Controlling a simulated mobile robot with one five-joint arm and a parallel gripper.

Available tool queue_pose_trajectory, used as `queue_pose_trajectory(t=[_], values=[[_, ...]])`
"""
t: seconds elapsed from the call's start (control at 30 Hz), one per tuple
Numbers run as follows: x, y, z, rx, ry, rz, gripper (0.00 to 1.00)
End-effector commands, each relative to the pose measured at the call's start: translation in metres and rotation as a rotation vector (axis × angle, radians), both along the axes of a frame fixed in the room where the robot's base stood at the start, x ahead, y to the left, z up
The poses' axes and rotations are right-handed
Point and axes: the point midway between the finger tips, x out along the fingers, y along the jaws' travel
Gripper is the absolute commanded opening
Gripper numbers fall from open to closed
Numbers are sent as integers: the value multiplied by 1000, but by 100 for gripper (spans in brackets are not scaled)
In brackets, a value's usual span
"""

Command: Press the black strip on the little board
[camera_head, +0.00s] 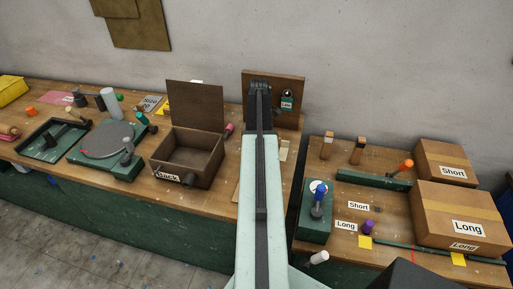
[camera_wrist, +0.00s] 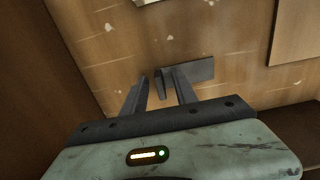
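A flat dark grey strip (camera_wrist: 192,72) lies on a wooden surface just beyond and right of the right fingertip. I cannot tell whether the finger touches it. In the head view, my arm reaches toward an upright wooden board (camera_head: 289,82) at the back of the bench and covers its left part. A small dark knob and a green label are on its right part. The black strip cannot be made out there, and my fingertips are hidden.
An open wooden box (camera_head: 186,160) stands left of my arm, beside a green turntable base (camera_head: 105,152). At right, a lower bench holds two cardboard boxes (camera_head: 462,215) and a green base with a blue-topped lever (camera_head: 317,208). A gap separates the benches.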

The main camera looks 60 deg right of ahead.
Motion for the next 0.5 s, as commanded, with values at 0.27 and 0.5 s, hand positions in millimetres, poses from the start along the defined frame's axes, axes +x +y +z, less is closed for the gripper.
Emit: queue_pose_trajectory(t=[0.27,0.5], values=[[0,0,1,0,0,0,0],[0,0,1,0,0,-1,0]])
